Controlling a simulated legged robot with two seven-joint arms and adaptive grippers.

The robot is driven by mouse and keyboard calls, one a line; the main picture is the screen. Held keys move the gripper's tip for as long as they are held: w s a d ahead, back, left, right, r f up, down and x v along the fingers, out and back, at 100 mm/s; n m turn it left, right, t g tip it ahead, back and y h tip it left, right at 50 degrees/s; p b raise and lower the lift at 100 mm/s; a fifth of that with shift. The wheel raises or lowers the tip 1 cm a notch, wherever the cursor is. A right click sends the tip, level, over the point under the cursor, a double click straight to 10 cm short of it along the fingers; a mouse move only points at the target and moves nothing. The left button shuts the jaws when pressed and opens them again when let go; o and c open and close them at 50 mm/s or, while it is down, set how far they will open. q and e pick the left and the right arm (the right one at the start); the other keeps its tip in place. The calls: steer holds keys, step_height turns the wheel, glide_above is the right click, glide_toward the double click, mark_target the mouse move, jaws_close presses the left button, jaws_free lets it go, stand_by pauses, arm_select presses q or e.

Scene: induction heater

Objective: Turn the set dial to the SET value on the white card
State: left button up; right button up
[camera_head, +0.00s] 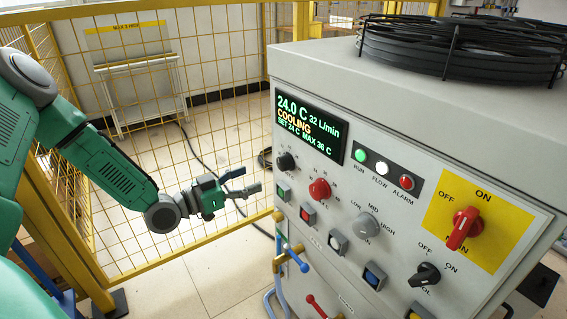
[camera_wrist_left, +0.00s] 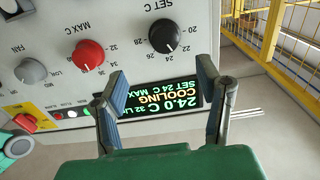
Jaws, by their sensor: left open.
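The set dial (camera_head: 286,162) is a black round knob at the upper left of the grey panel, under the display (camera_head: 309,125). In the left wrist view the dial (camera_wrist_left: 165,36), labelled SET C, shows upside down with numbers around it. The display reads 24.0 C, COOLING, SET 24 C, MAX 36 C. My left gripper (camera_head: 250,181) is open and empty, left of the panel and apart from the dial. In the wrist view its fingers (camera_wrist_left: 160,80) are spread below the dial. I cannot make out a white card with a readable value. My right gripper is not seen.
A red MAX C knob (camera_head: 319,189) sits right of the dial, with a grey fan knob (camera_head: 367,224) beyond. A red main switch (camera_head: 463,228) is on a yellow plate. Square buttons run below the knobs. A yellow mesh fence (camera_head: 225,100) stands behind my left arm.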

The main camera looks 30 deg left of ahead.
mark_target(280, 165)
arm_select(q)
steer(key=x, duration=0.2)
steer(key=a+x, duration=0.1)
steer(key=x, duration=0.1)
steer(key=f+b+x, duration=0.1)
steer(key=x, duration=0.2)
steer(key=shift+w+a, duration=0.2)
steer(key=x, duration=0.3)
steer(key=shift+d+r+b, duration=0.3)
steer(key=shift+d, duration=0.05)
steer(key=shift+w+d+r, duration=0.1)
steer(key=shift+w+d, duration=0.2)
steer(key=shift+d, duration=0.05)
steer(key=shift+a, duration=0.25)
steer(key=c, duration=0.4)
steer(key=shift+a, duration=0.15)
steer(key=c, duration=0.8)
steer(key=shift+o, duration=0.2)
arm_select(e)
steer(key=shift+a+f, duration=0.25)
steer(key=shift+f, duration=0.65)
